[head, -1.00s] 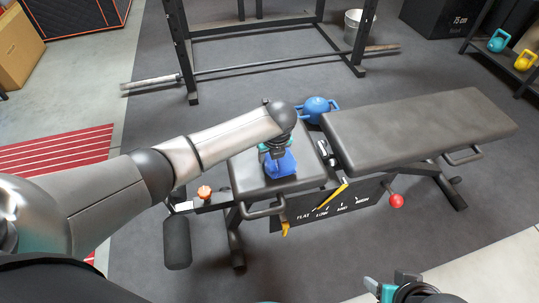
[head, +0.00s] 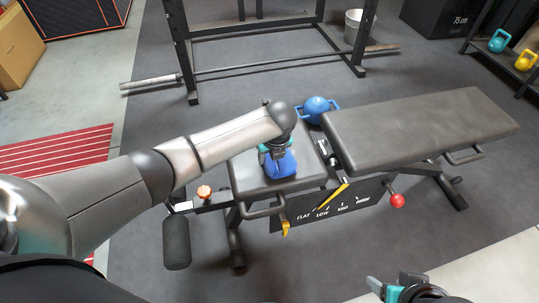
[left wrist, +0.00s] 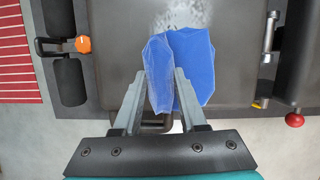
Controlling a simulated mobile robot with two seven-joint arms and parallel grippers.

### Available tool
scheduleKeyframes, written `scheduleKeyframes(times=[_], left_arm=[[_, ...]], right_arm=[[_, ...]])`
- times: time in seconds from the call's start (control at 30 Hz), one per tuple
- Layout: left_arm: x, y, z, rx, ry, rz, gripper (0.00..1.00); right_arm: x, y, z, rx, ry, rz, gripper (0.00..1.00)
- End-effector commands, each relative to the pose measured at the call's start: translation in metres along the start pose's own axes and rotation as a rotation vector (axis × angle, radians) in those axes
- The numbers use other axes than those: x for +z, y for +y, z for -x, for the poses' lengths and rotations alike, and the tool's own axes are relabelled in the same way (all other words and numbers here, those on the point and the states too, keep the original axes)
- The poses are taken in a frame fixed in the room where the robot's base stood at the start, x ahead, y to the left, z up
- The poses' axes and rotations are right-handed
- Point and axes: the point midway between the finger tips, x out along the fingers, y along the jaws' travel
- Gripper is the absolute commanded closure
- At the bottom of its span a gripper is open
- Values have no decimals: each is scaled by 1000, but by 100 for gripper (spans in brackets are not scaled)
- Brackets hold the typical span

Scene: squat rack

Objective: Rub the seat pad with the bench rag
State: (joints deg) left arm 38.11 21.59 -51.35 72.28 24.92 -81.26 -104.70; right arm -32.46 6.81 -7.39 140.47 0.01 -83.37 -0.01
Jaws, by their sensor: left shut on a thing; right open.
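The bench rag (head: 280,165) is blue and bunched, and lies on the seat pad near its middle front. It also shows in the left wrist view (left wrist: 194,62), folded and spread past the fingers. The seat pad (head: 247,182) is dark grey and flat; in the left wrist view (left wrist: 110,70) a pale, speckled patch (left wrist: 188,18) shows on it beyond the rag. My left gripper (head: 277,152) is shut on the rag, over the pad; its fingers (left wrist: 160,98) show on the rag's near part. My right gripper (head: 388,290) is open and empty at the bottom edge, away from the bench.
The long back pad (head: 420,128) extends right of the seat. A blue kettlebell (head: 317,109) stands behind the seat. A yellow lever (head: 333,195), a red knob (head: 397,200) and an orange knob (head: 204,192) stick out around the frame. The rack (head: 188,60) stands behind.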

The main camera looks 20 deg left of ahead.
Motion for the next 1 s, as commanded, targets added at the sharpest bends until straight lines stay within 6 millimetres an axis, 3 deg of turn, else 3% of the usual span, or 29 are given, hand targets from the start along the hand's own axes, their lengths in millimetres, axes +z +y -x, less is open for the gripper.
scheduleKeyframes(times=[1.0], left_arm=[[-5,0,-18,0,0,0,100]], right_arm=[[4,0,-9,0,0,0,43]])
